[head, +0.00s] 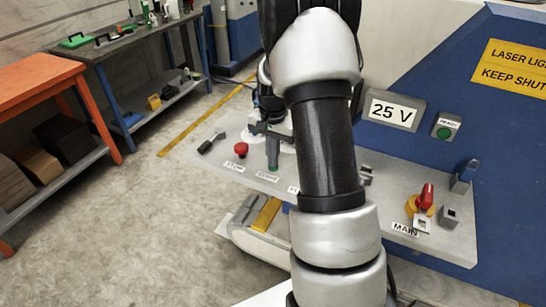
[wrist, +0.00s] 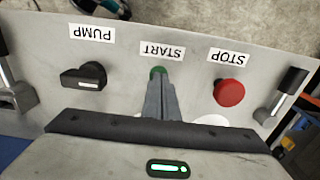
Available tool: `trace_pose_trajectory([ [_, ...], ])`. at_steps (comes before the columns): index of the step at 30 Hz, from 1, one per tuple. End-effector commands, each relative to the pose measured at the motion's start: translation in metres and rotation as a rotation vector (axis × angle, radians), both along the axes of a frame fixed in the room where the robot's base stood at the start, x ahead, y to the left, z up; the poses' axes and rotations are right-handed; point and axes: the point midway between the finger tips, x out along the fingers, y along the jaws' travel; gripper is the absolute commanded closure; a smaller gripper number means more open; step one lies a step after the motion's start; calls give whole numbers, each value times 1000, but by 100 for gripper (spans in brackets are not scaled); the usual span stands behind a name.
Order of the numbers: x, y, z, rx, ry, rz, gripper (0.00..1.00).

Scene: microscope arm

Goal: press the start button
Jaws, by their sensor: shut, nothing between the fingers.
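The green start button (wrist: 158,71) shows just past my fingertips in the wrist view, next to its upside-down START label (wrist: 162,51). My gripper (wrist: 160,84) is shut and empty, its fingers pointing at the button and covering part of it. In the head view my gripper (head: 272,164) is over the panel at the START label (head: 267,178); a little green shows at its tips. I cannot tell whether the tips touch the button.
A red STOP button (head: 241,149) stands close beside my fingers. A black PUMP switch (wrist: 85,76) is on the other side. The grey panel (head: 395,185) also carries a red MAIN switch (head: 426,196). A 25 V display (head: 392,111) is behind.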

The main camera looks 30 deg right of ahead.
Motion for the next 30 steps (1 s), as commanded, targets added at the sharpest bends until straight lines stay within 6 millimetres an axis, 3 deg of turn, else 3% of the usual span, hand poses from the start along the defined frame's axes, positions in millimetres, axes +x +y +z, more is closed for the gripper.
trace_pose_trajectory([
  [1, -6, 2, -11, 5, 18, 1, 100],
  [8, -7, 2, -3, 5, 19, 1, 100],
  [24, -1, -4, 112, -1, -3, 2, 100],
  [30, -2, -4, 136, 0, -3, 2, 100],
])
